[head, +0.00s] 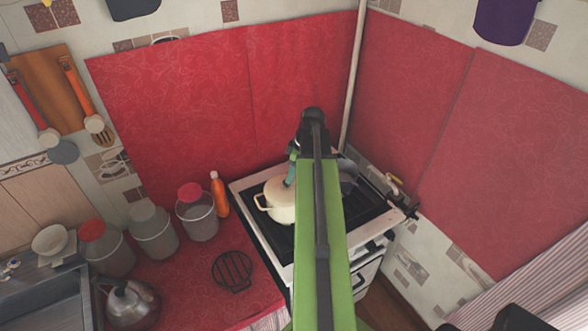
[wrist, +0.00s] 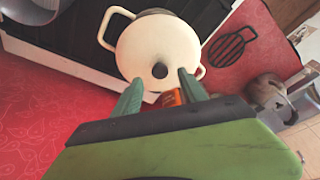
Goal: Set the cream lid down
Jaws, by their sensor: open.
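The cream lid (wrist: 150,48) is round with a dark knob (wrist: 160,71). It appears to sit on the cream pot (head: 279,208), which stands on the stove; the pot's side handle (wrist: 110,25) shows in the wrist view. My gripper (wrist: 161,77) is open, with its two green fingers apart on either side of the knob in that view. I cannot tell whether they touch it. In the head view, my arm hides part of the pot and most of my gripper (head: 291,170).
The stove (head: 246,200) has a dark pan (head: 347,178) at its right. An orange bottle (head: 220,195), several lidded jars, a black trivet (head: 232,270) and a kettle (head: 128,302) are on the red counter to the left. Red oilcloth covers the walls behind.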

